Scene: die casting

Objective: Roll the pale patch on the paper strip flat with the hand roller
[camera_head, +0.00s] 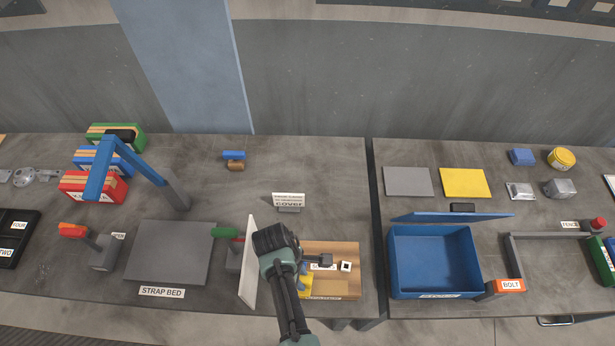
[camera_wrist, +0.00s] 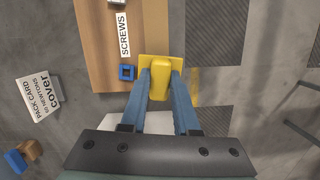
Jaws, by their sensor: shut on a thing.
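My gripper (camera_wrist: 160,80) has its blue fingers closed on a yellow block (camera_wrist: 160,76) over a square yellow plate (camera_wrist: 146,64). Whether block and plate are one piece I cannot tell. In the head view my arm partly covers a yellow piece (camera_head: 326,287) at the wooden board (camera_head: 345,250). A small blue piece with a brown cylinder (camera_head: 235,166), possibly the hand roller, lies apart at the back of the left table. It also shows at the lower left of the wrist view (camera_wrist: 30,149). I cannot make out a paper strip or pale patch.
A white panel (camera_head: 249,262) stands upright left of my arm. The grey strap bed (camera_head: 168,252) lies farther left, by a blue arched stand (camera_head: 130,160). A cover card (camera_head: 289,200) stands behind. An open blue box (camera_head: 435,293) is right, across a table gap.

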